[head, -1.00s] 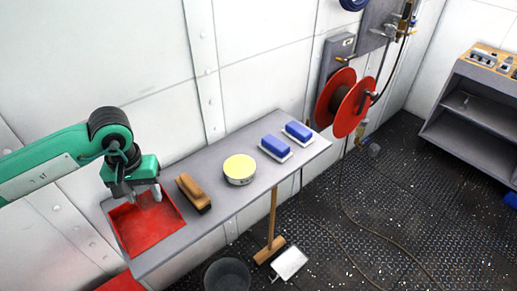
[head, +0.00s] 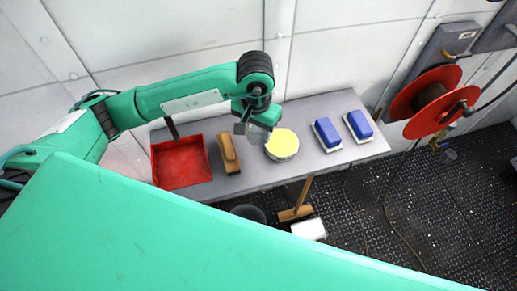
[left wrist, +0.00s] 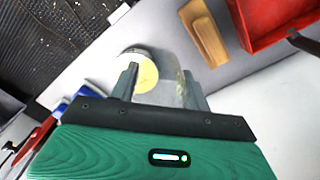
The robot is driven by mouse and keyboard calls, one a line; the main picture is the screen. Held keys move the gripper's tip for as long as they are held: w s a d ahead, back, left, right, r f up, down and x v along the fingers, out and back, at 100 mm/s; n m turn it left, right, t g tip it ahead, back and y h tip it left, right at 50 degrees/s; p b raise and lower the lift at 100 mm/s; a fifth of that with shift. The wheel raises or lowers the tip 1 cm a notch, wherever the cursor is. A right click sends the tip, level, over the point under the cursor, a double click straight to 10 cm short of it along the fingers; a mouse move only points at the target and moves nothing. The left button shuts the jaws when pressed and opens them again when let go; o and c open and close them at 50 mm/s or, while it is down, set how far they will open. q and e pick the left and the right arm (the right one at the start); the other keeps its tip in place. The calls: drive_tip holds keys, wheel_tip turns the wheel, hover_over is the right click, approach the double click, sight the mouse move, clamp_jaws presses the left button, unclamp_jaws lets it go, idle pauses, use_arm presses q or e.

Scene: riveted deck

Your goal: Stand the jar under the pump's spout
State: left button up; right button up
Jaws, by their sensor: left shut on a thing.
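My left gripper (head: 256,132) is over the narrow grey shelf, between the wooden brush and the yellow-topped tin. It is shut on a clear, see-through jar (left wrist: 172,72), which shows between the fingers in the left wrist view. In the head view the jar is small and faint beside the fingers, overlapping the tin's left edge. I cannot tell from these frames whether the jar touches the shelf. I do not make out a pump or a spout in either current view. My right gripper is not in view.
The grey shelf (head: 318,104) holds a red dustpan (head: 182,163), a wooden brush (head: 229,155), a yellow-topped tin (head: 282,145) and two blue brushes (head: 327,133). A red hose reel (head: 425,103) hangs at the right. A broom and a dark bucket (head: 248,212) stand below.

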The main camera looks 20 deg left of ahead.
use_arm(q)
drive_tip(key=p, duration=0.2)
hover_over(257, 162)
wheel_tip(257, 162, down, 9)
drive_tip(key=shift+r, duration=0.15)
wheel_tip(257, 162, down, 4)
drive_tip(key=shift+f+p, duration=0.1)
drive_tip(key=shift+p, duration=0.7)
drive_tip(key=shift+f, duration=0.2)
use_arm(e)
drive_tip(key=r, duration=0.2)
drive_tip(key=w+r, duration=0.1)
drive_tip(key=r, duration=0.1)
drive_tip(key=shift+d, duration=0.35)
use_arm(q)
drive_tip(key=shift+f+b, duration=0.2)
drive_tip(key=shift+b, duration=0.15)
drive_tip(key=o, duration=1)
drive_tip(key=shift+r, duration=0.1)
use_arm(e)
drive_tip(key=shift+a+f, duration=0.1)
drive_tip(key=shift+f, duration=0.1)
